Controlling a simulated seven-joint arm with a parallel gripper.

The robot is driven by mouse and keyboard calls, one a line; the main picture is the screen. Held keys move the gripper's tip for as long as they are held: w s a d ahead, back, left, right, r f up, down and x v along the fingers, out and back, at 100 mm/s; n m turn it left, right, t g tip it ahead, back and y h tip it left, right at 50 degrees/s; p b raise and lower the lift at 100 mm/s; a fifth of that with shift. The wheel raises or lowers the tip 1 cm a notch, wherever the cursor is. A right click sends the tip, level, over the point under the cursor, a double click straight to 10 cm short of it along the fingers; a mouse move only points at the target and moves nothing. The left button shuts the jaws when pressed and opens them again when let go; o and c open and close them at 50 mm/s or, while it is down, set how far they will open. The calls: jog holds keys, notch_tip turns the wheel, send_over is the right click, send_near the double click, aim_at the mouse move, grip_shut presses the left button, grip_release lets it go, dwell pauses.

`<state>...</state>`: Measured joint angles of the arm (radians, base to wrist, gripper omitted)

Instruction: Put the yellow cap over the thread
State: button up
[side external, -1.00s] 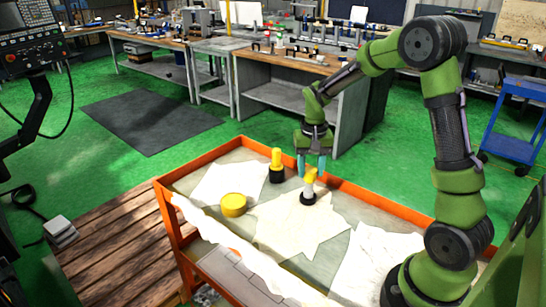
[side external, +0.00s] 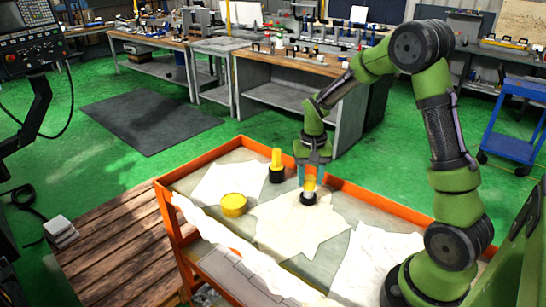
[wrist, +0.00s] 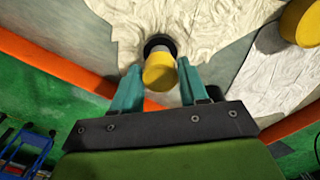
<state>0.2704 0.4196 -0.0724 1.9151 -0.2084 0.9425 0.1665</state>
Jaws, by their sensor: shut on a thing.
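The yellow cap (side external: 309,183) is at the top of a grey threaded part with a black base (side external: 308,199), which stands on the cart. In the wrist view the cap (wrist: 159,72) sits between the two teal fingers of my gripper (wrist: 158,88). The grey part (wrist: 160,50) shows just behind it, with its black base around it. In the side view my gripper (side external: 309,181) points down with its fingers on both sides of the cap. It is shut on the cap. How far the cap covers the thread is hidden.
A taller yellow cylinder on a black base (side external: 277,165) stands to the left, near the cart's back edge. A round yellow tin (side external: 233,205) lies front left. The orange cart rim (side external: 375,199) runs close behind. Pale cloths (side external: 377,262) cover much of the top.

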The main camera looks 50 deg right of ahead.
jog(key=o, duration=1.1)
jog(key=shift+r, duration=0.1)
notch_tip(320, 180, up, 17)
jog(key=s+a+n+t+y, duration=0.2)
jog(key=s+a+n+t, duration=0.3)
jog(key=s+a, duration=0.8)
jog(key=a+r+t, duration=0.1)
jog(key=a+t, duration=0.1)
jog(key=a, duration=0.1)
jog(key=shift+s, duration=0.35)
